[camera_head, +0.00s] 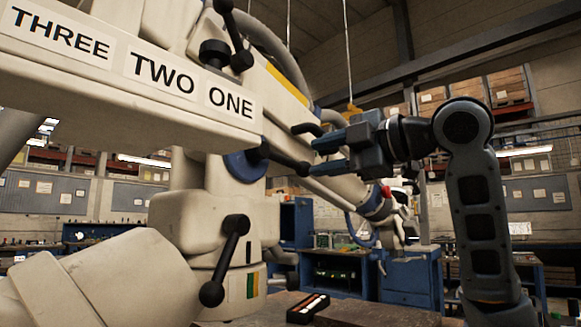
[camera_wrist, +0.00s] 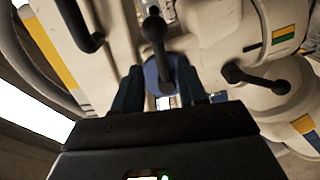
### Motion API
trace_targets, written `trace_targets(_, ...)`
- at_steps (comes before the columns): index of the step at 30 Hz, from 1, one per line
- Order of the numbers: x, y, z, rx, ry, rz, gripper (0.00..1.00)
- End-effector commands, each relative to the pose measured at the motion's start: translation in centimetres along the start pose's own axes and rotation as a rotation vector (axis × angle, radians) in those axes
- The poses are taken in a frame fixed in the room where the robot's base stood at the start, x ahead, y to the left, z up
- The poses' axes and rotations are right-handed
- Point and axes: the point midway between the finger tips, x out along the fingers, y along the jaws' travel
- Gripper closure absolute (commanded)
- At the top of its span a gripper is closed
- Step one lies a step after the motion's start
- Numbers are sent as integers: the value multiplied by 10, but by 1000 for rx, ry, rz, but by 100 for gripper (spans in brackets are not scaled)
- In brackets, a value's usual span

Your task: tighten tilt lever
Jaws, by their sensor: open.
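A black lever (camera_head: 284,157) sticks out from a blue round joint (camera_head: 244,165) on the cream microscope arm, under the signs THREE, TWO and ONE. I take it as the tilt lever, though no label says so. Its knob end is close to my fingertips. My gripper (camera_head: 320,157) is open and points left towards it. In the wrist view my open fingers (camera_wrist: 160,88) show on either side of the lower part of the lever (camera_wrist: 155,35), with its knob beyond the tips. I cannot tell whether they touch.
A second black lever (camera_head: 228,258) sits on the lower column, and it shows right in the wrist view (camera_wrist: 256,78). Another black lever (camera_head: 234,38) is on top. A small black box (camera_head: 307,307) lies on the table below. Blue benches (camera_head: 412,278) stand behind.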

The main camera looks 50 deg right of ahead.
Motion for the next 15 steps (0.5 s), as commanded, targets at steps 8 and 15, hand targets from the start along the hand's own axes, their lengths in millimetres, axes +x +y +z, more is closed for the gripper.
trace_targets(8, 31, 0, -1, -3, 1, -6, 58)
trace_targets(15, 64, 0, 0, -2, 0, -4, 58)
